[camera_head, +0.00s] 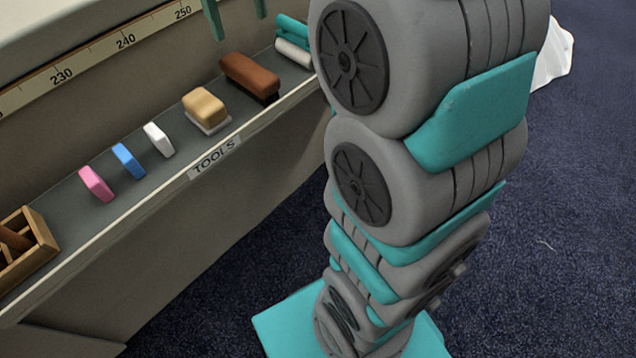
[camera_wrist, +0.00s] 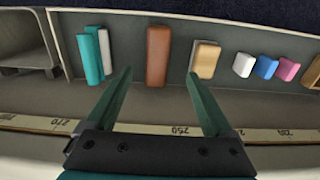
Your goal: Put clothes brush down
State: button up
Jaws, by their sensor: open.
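The clothes brush, a brown block with a dark underside (camera_head: 250,77), lies in the grey tool trough marked TOOLS. It also shows in the wrist view (camera_wrist: 158,55), beyond and between my fingertips. My gripper (camera_wrist: 158,76) is open and empty, its green fingers spread to either side of the brush's line. In the head view only the finger ends of my gripper (camera_head: 236,26) show at the top edge, above and behind the brush. They look apart from it.
The trough (camera_head: 62,196) also holds a tan block on a pale base (camera_head: 204,108), white (camera_head: 158,139), blue (camera_head: 128,160) and pink (camera_head: 96,184) pieces, and a wooden box (camera_head: 38,232). A teal-and-white item (camera_wrist: 92,55) lies beside the brush. A ruler strip (camera_head: 92,57) runs behind.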

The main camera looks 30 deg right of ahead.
jog(key=s+f+m+g, duration=0.1)
jog(key=s+f, duration=0.9)
jog(key=s, duration=0.2)
jog(key=s+f+m, duration=0.2)
jog(key=s+f, duration=0.9)
jog(key=s, duration=0.2)
jog(key=shift+s+g, duration=0.3)
jog(key=shift+g, duration=0.1)
jog(key=shift+o, duration=0.2)
